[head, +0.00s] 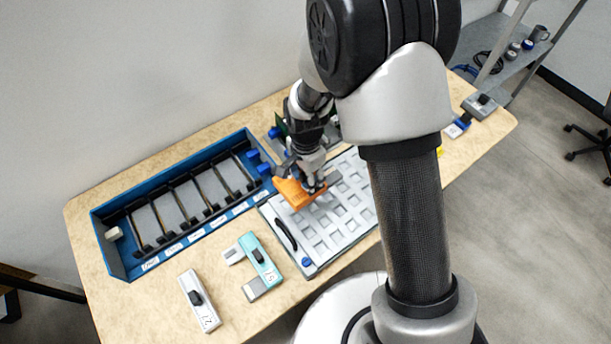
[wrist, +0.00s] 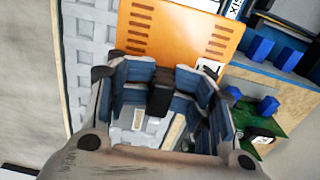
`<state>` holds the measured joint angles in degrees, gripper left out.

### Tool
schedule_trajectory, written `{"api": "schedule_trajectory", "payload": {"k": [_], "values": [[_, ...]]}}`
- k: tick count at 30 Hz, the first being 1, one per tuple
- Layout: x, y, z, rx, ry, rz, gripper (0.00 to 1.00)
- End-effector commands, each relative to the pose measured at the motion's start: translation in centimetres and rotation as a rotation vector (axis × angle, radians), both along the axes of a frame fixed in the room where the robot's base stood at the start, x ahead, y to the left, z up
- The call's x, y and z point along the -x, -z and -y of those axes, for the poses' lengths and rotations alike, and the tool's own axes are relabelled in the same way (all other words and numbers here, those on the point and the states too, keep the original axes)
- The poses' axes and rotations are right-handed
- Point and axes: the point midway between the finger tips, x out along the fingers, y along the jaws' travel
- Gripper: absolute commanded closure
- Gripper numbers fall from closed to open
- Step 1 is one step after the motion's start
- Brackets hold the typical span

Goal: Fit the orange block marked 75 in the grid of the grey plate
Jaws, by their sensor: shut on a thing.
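The orange block (head: 295,193) is at the upper left part of the grey plate (head: 320,247), at or just above its surface; I cannot tell whether it touches. Its number is not readable. My gripper (head: 313,184) is over the plate and shut on the block. In the wrist view the orange block (wrist: 182,32) reaches out beyond my gripper (wrist: 160,92), with rows of dark slots on its face. The plate's grid (wrist: 88,42) shows to the left of the block. The block's underside is hidden.
A blue rack (head: 118,260) with several empty slots stands left of the plate. A teal block (head: 262,262) and a white block (head: 198,300) lie at the table's front left. A green board (wrist: 270,122) and blue parts (wrist: 262,48) are close to my gripper. My arm hides the plate's right side.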

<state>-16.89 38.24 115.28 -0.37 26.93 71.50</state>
Motion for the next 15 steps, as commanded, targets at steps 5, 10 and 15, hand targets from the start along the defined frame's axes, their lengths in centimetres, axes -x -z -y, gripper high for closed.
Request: {"api": "schedule_trajectory", "payload": {"k": [5, 10, 15], "values": [[0.0, 0.4, -0.3, 0.000, 0.033, 0.002, 1.00], [0.0, 1.0, -0.3, 0.000, 0.032, 0.002, 1.00], [0.0, 1.9, -0.3, 0.000, 0.031, 0.000, 1.00]]}}
